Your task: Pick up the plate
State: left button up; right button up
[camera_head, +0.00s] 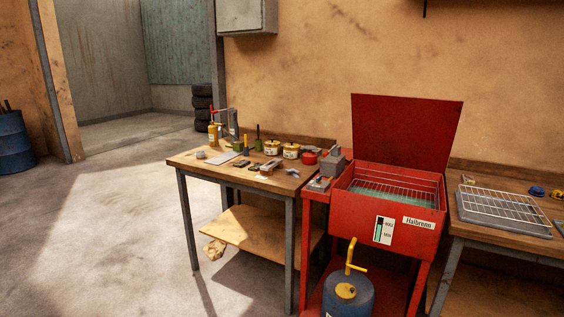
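A thin flat light-grey plate-like piece (222,158) lies on the left part of the wooden-topped workbench (190,162), close to its front edge. It is small in the picture, so I cannot be sure it is the plate. A grey tray with a wire rack on it (503,208) lies on the right bench. Neither of my grippers is in view.
Bottles, cans and several small metal parts crowd the left bench behind and right of the grey piece. A red parts washer (386,241) with its lid up stands between the benches, a blue drum (348,297) beneath. Open floor (110,230) lies left.

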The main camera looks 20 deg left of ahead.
aim_at(243, 163)
jog(key=i+j+z, duration=0.3)
jog(key=j, duration=0.25)
jog(key=i+j+z, duration=0.2)
jog(key=i+j, duration=0.1)
jog(key=j, duration=0.3)
jog(key=i+j+z, duration=0.1)
jog(key=j, duration=0.3)
jog(key=i+j, duration=0.15)
jog(key=j, duration=0.25)
jog(key=i+j+z, duration=0.1)
jog(key=j, duration=0.3)
jog(key=i+j, duration=0.1)
jog(key=j, duration=0.3)
jog(key=z, duration=0.05)
